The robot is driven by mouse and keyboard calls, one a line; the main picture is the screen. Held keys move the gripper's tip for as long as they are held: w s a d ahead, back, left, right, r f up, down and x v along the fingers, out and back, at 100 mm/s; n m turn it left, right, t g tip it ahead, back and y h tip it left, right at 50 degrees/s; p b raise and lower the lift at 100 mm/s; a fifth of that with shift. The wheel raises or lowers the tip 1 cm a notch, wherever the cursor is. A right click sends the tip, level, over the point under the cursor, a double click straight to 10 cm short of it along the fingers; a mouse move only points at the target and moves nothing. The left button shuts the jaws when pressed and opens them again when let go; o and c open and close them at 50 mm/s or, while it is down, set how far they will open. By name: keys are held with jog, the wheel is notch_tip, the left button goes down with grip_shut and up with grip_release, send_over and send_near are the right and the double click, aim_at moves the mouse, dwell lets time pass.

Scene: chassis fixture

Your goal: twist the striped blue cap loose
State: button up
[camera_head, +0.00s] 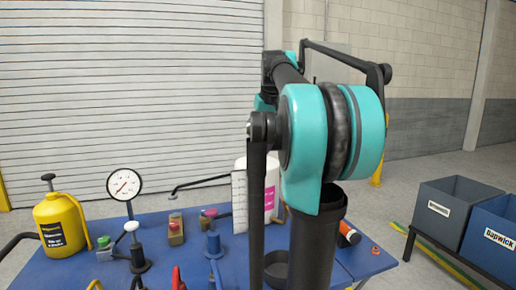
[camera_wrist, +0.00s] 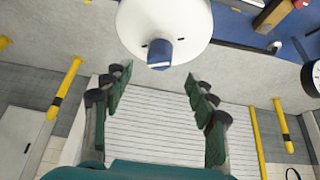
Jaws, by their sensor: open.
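A blue cap (camera_wrist: 159,53) sits on a white rounded container (camera_wrist: 165,18) at the top of the wrist view. Stripes on the cap are too small to make out. My gripper (camera_wrist: 154,84) is open and empty, with one dark green finger on each side. The cap lies beyond the fingertips, roughly in line with the gap between them, and no finger touches it. In the head view a white container with a pink label (camera_head: 271,198) stands on the table, partly behind my arm. My gripper and the cap cannot be made out there.
The blue table (camera_head: 190,262) also holds a yellow oil can (camera_head: 60,226), a dial gauge (camera_head: 124,185), a blue fitting (camera_head: 213,244) and small coloured fixtures. A dark bin (camera_head: 447,205) and a blue bin (camera_head: 492,232) stand at the right.

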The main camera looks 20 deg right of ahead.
aim_at(259, 146)
jog(key=x, duration=0.8)
jog(key=shift+w+f, duration=0.1)
jog(key=shift+f, duration=0.15)
grip_shut()
jog(key=shift+d+n+y, duration=0.15)
jog(key=shift+n+y, duration=0.25)
jog(key=shift+n, duration=0.4)
jog(key=shift+n+y, duration=0.6)
jog(key=shift+n, duration=0.6)
